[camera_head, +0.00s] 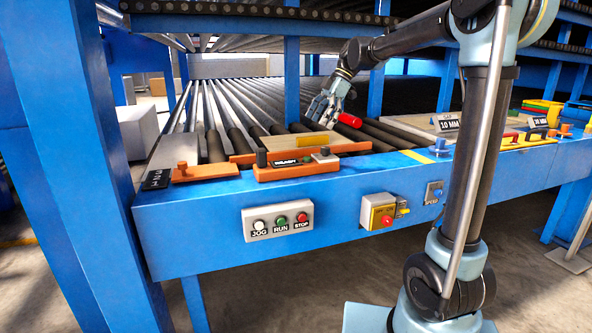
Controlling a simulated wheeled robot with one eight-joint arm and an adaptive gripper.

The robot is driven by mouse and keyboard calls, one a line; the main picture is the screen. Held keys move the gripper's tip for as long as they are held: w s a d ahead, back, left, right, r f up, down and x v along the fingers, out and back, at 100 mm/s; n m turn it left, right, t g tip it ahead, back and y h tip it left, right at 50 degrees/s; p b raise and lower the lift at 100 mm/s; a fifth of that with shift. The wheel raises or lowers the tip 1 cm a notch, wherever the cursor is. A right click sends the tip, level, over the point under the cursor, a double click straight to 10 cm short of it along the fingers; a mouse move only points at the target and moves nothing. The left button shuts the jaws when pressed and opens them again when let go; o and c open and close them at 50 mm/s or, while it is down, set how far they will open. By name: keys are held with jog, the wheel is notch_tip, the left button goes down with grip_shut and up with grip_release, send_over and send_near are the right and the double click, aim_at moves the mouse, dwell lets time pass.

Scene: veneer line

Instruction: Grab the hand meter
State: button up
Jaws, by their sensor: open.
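My gripper (322,118) is open, with its fingers hanging low over the rollers at the near edge of the line. A small rounded red object (350,120) lies just to the right of the fingers. It may be the hand meter, but it is too small to be sure. A gap shows between it and the nearest finger, and I see nothing between the fingers. A yellow piece with a dark part (537,134) lies among tools at the right; I cannot tell what it is.
An orange holder with a label (297,168) and a pale board (303,142) are in front of the gripper. A blue upright (291,80) stands just left of it. A button box (278,221) is on the front rail. A 10 MM card (448,125) stands right.

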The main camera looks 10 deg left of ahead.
send_over(298, 161)
jog(key=w+d, duration=0.2)
jog(key=f, duration=0.8)
jog(key=shift+s+d+f, duration=0.1)
jog(key=shift+s+f, duration=0.15)
jog(key=shift+f, duration=0.1)
jog(key=shift+x, duration=3.35)
jog(key=shift+w+d+f, duration=0.1)
jog(key=shift+w, duration=0.1)
jog(key=c, duration=1.5)
